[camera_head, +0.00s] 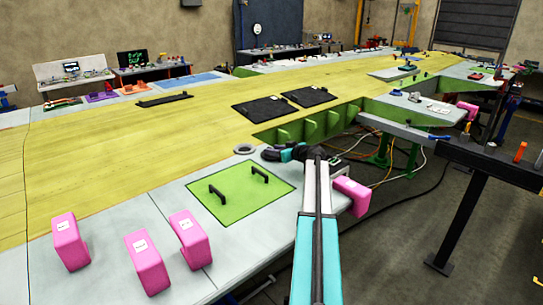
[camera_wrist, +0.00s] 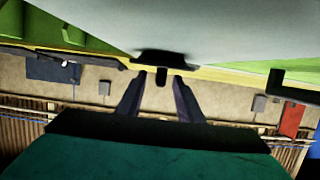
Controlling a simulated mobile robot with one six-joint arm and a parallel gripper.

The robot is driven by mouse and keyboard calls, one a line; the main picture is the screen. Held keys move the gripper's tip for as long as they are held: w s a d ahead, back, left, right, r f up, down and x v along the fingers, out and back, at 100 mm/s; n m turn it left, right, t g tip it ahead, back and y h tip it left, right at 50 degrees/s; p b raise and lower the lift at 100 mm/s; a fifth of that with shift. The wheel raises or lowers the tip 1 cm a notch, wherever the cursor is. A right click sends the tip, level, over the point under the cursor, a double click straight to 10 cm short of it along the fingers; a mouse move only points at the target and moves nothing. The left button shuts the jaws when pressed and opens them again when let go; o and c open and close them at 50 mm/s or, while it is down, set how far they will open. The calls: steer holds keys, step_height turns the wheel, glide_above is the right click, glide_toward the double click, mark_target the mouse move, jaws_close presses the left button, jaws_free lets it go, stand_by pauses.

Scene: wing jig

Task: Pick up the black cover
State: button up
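Two flat black covers lie side by side on the yellow wing surface in the head view, a left one (camera_head: 265,108) and a right one (camera_head: 310,96). A narrower black panel (camera_head: 164,100) with a raised handle lies farther left. My gripper (camera_head: 268,154) is in front of the two covers, apart from them, near the front edge of the yellow surface. In the wrist view its two fingers (camera_wrist: 160,82) are spread, with a gap between them. A small dark shape (camera_wrist: 162,58) shows beyond the fingertips; I cannot tell what it is.
A green panel (camera_head: 235,202) with two black handles lies on the grey surface left of my arm. Several pink blocks (camera_head: 70,241) stand at the front left, and another (camera_head: 351,195) is right of my arm.

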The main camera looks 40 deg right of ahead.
steer(key=shift+c, duration=0.4)
jaws_close()
steer(key=shift+r, duration=0.15)
steer(key=shift+r+b, duration=1.3)
steer(key=shift+r, duration=0.3)
steer(key=s+a+b, duration=0.1)
steer(key=s, duration=0.3)
steer(key=s+a+b, duration=0.2)
steer(key=s, duration=0.3)
steer(key=s+a+r+b, duration=0.1)
steer(key=s+a+b, duration=0.1)
steer(key=s, duration=0.2)
steer(key=shift+s+a+r, duration=0.1)
steer(key=shift+s, duration=0.25)
steer(key=shift+s+a+r+b, duration=0.1)
steer(key=shift+s+a+b, duration=0.1)
steer(key=shift+s, duration=0.15)
steer(key=shift+s+a+r+b, duration=0.1)
steer(key=shift+s+b, duration=0.05)
steer(key=shift+s, duration=0.15)
